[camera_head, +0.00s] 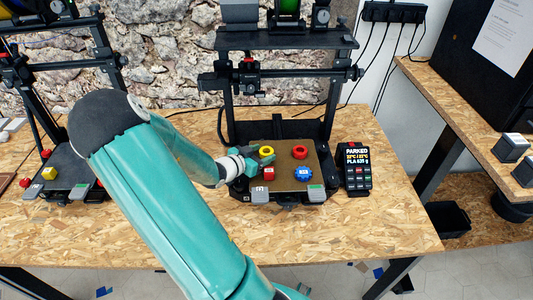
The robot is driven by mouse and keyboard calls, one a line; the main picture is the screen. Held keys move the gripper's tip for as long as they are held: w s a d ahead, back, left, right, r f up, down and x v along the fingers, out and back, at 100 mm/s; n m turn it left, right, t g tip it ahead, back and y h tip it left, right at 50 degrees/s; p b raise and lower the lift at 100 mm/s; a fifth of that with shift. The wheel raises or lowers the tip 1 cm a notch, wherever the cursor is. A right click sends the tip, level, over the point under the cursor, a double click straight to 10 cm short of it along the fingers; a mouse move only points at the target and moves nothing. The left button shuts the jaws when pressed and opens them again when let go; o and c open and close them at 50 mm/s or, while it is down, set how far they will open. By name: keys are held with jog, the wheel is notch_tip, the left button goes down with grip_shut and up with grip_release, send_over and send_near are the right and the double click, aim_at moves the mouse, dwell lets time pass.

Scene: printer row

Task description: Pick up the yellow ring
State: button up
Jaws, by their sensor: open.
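The yellow ring (266,151) lies on the left rear part of the brown print bed (283,178) of the middle printer. My gripper (258,158) is open at the bed's left side, with its fingers close by the ring at its near left. I cannot tell whether the fingers touch the ring or stand around it. My teal arm covers part of the table to the left.
On the same bed are a red ring (300,152), a red block (269,173) and a blue gear (303,173). The printer's gantry (285,77) spans above. A display unit (356,168) stands to the right. Another printer (68,170) stands left.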

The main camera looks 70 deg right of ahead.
jog(key=shift+d, duration=0.25)
jog(key=c, duration=0.7)
jog(key=shift+s+r, duration=0.1)
jog(key=shift+c, duration=0.2)
